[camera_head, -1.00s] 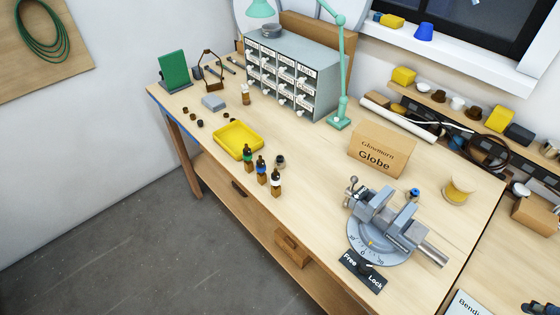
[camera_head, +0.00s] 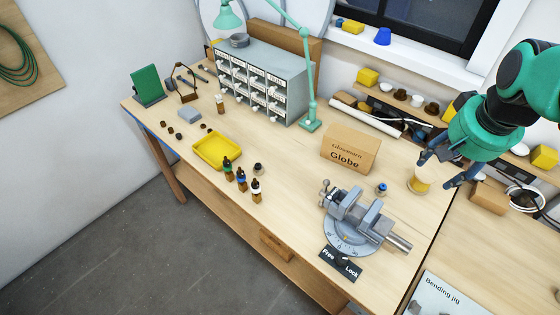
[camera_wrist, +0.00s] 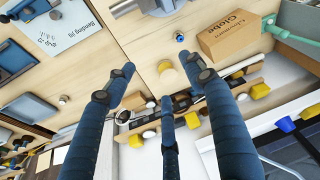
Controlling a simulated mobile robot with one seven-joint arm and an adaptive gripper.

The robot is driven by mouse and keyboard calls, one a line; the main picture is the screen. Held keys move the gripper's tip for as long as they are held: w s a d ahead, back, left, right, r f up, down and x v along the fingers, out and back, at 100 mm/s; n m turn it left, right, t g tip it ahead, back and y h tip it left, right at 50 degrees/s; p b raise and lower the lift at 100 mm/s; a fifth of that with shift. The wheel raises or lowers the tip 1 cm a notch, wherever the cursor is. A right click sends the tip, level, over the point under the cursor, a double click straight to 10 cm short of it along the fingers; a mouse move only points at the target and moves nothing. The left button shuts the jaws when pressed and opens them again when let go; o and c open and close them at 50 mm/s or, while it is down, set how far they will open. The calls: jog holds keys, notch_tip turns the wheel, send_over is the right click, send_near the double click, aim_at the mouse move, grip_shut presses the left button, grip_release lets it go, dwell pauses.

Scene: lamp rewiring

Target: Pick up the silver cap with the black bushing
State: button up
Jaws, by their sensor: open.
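A small cap with a dark top and a silvery lower part (camera_head: 259,168) stands on the bench, right of the dropper bottles; it looks like the silver cap with the black bushing, but it is small in the picture. A similar cap with a blue top (camera_head: 381,189) stands behind the vise and also shows in the wrist view (camera_wrist: 180,38). My gripper (camera_head: 436,173) is open and empty above the bench's right part, near a pale yellow jar (camera_head: 420,182), well right of the dark-topped cap. Its spread fingers also show in the wrist view (camera_wrist: 160,78). I cannot make out the dark-topped cap there.
The vise (camera_head: 355,218) and the Globe box (camera_head: 350,148) stand between my gripper and the dark-topped cap. Dropper bottles (camera_head: 241,180) and a yellow tray (camera_head: 217,150) are left of that cap. A green lamp (camera_head: 308,90) rises behind. Bare bench lies around the cap's right side.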

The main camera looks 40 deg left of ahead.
jog(key=w+a+f+n+g+p, duration=0.15)
jog(key=w+a+p, duration=0.25)
jog(key=a, duration=0.9)
jog(key=n+g+h+p, duration=0.15)
jog(key=n+p, duration=0.35)
jog(key=p, duration=0.6)
send_over(258, 170)
jog(key=w, duration=0.1)
notch_tip(258, 170, down, 18)
jog(key=f, duration=0.1)
jog(key=shift+w+a+r+m, duration=0.2)
jog(key=shift+a+r+m, duration=0.05)
jog(key=shift+a, duration=0.15)
jog(key=shift+f, duration=0.15)
notch_tip(258, 170, down, 8)
jog(key=shift+f+p, duration=0.1)
jog(key=shift+p, duration=0.6)
jog(key=shift+f, duration=0.15)
